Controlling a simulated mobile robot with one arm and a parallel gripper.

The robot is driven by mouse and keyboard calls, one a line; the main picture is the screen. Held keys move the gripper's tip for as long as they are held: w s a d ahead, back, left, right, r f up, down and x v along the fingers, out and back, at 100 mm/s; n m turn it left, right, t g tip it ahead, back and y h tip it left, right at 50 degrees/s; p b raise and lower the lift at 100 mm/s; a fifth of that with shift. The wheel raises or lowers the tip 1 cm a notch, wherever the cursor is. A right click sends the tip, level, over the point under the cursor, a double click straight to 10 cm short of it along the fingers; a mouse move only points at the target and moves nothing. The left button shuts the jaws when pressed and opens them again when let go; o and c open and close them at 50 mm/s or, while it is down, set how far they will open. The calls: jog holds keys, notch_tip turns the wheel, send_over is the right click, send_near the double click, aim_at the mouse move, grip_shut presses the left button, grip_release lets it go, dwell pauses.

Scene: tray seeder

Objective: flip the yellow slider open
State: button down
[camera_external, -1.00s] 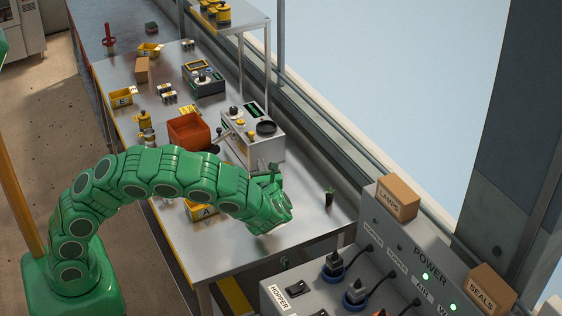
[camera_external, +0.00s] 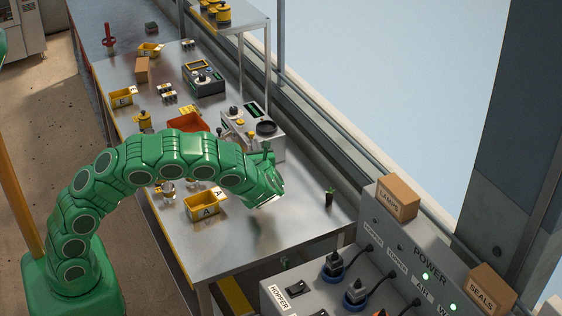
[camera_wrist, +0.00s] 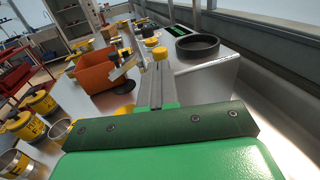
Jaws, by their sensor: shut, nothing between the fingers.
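The grey seeder machine (camera_external: 270,148) stands on the metal bench, and its side fills the right of the wrist view (camera_wrist: 205,85). It carries small yellow parts; one yellow knob (camera_wrist: 160,53) shows just beyond my fingertips, with another (camera_wrist: 151,42) behind it. I cannot tell for sure which yellow part is the slider, or whether the nearer knob is touched. My gripper (camera_wrist: 157,64) is shut and empty, pointing at the machine's front. In the external view my gripper (camera_external: 263,152) is at the machine's near side and hides part of it.
An orange bin (camera_wrist: 97,73) stands left of the machine, with a black dish (camera_wrist: 197,46) on top at right. A yellow bin marked A (camera_external: 203,209) and metal cups (camera_wrist: 17,161) stand nearer. A dark pot (camera_external: 329,198) is at right.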

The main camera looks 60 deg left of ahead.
aim_at(249, 141)
jog(key=shift+x, duration=1.5)
jog(key=shift+a, duration=0.1)
jog(key=shift+a, duration=2)
jog(key=v, duration=1.4)
jog(key=shift+d, duration=0.2)
